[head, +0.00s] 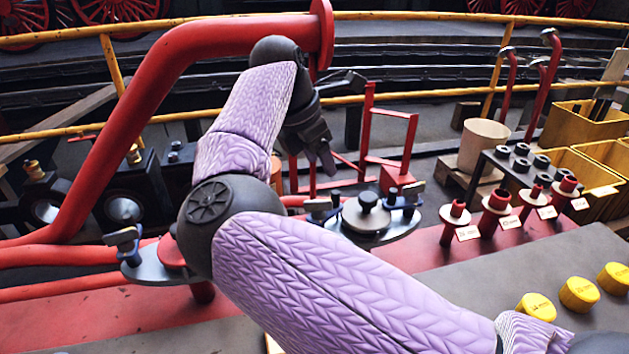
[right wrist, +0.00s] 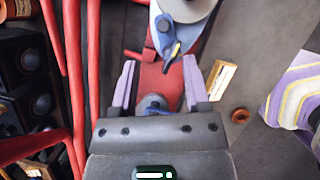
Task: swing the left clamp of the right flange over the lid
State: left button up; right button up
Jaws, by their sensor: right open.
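The right flange (head: 385,240) stands on the red plinth right of my forearm, with a round grey knobbed lid (head: 366,213) on it. Its left clamp (head: 318,208) is a small blue-grey piece at the flange's left edge; a right clamp (head: 411,194) stands opposite. My right gripper (head: 321,163) hangs above and behind the left clamp, open and empty. My left gripper is out of view.
A red pipe (head: 150,90) rises at the left. A second flange (head: 150,272) with a clamp is beside my elbow. Red plugs (head: 455,215), a dark rack (head: 520,165) and yellow caps (head: 578,294) stand at the right. A red frame (head: 390,150) stands behind the right flange.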

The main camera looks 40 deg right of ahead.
aim_at(335, 192)
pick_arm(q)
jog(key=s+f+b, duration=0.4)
pick_arm(e)
jog(key=x, duration=0.8)
jog(key=shift+s+a+f, duration=0.15)
jog(key=shift+s+d+f+b, duration=0.15)
jog(key=shift+d+f+b, duration=0.25)
jog(key=shift+f+b, duration=0.05)
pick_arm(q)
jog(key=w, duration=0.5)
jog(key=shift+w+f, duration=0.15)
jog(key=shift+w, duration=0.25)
pick_arm(e)
grip_shut()
